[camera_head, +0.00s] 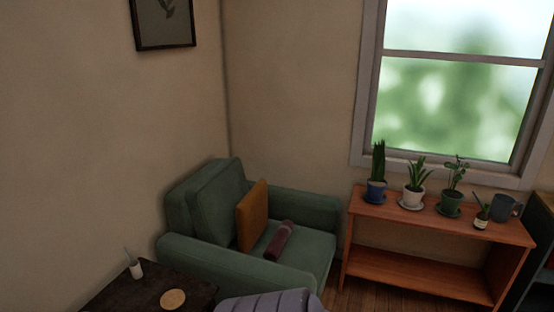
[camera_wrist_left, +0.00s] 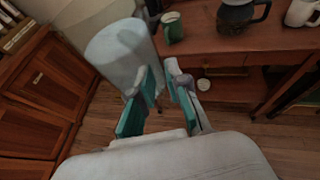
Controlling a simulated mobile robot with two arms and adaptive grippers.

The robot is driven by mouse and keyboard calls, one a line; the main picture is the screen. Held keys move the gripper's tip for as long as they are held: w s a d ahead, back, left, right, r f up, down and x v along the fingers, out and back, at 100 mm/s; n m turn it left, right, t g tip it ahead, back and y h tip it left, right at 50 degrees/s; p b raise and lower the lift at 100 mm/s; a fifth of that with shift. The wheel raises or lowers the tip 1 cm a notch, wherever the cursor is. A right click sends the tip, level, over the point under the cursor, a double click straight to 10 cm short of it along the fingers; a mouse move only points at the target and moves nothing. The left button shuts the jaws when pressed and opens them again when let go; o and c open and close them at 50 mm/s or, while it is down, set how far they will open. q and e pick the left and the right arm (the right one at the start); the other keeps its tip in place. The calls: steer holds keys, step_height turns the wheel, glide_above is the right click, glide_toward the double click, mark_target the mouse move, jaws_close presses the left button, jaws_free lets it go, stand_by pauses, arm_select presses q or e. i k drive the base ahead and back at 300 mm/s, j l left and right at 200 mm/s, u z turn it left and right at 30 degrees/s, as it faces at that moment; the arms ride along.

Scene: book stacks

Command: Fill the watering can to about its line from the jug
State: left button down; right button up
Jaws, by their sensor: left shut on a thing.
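In the left wrist view my left gripper (camera_wrist_left: 162,82), with teal pads, is shut. A large pale blue-grey cylinder (camera_wrist_left: 118,48), which looks like the jug, is at its fingertips and above the floor. The gripped part is mostly hidden by the fingers. In the head view a dark grey vessel with a handle (camera_head: 505,207) stands at the right end of the plant shelf. It may be the watering can; no fill line shows. Neither gripper is in the head view.
The wooden shelf (camera_head: 420,222) under the window bears several potted plants. A green armchair (camera_head: 295,204) and a dark side table (camera_head: 140,292) stand to its left.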

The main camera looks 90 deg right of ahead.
mark_target(501, 206)
steer(key=k+l+z, duration=0.1)
steer(key=z, duration=3.4)
steer(key=i+l, duration=1.4)
steer(key=i+l+z, duration=0.15)
steer(key=i+l, duration=1.3)
